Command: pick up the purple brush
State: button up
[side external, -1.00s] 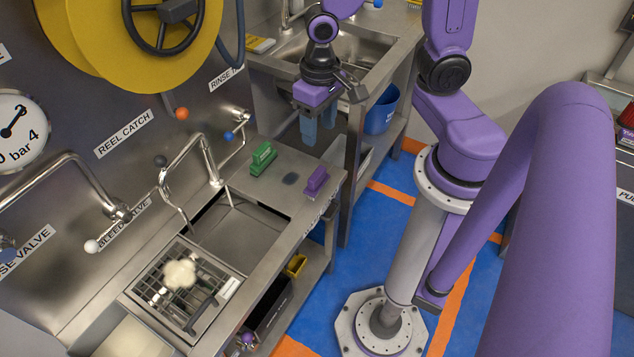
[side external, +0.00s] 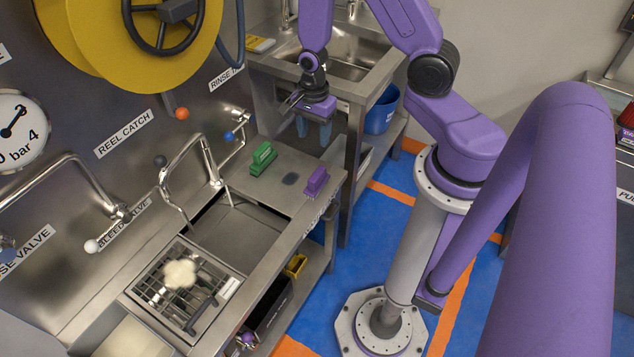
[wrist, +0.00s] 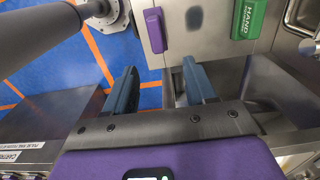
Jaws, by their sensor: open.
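The purple brush (side external: 316,181) lies on the steel counter near its right edge in the side external view. It also shows in the wrist view (wrist: 155,31), at the top centre, beyond my fingertips. My gripper (side external: 313,128) is open and empty, behind and above the brush in the side external view. In the wrist view the two blue fingers of my gripper (wrist: 160,75) stand apart, with bare counter edge and floor between them. The gripper does not touch the brush.
A green brush (side external: 262,158) lies on the counter (side external: 245,186) left of the purple one, with a dark oval patch between them. A sink basin and a rack (side external: 206,309) are nearer the camera. A tall faucet (side external: 190,150) rises at the left. A blue bucket (side external: 382,110) stands behind.

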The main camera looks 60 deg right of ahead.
send_over(317, 173)
jog(key=f, duration=0.9)
jog(key=shift+w+a+f, duration=0.1)
jog(key=shift+w+f, duration=0.25)
jog(key=shift+f, duration=0.05)
jog(key=shift+s+f, duration=0.2)
jog(key=shift+f, duration=0.75)
jog(key=shift+s+f, duration=0.2)
jog(key=shift+f, duration=1.5)
grip_shut()
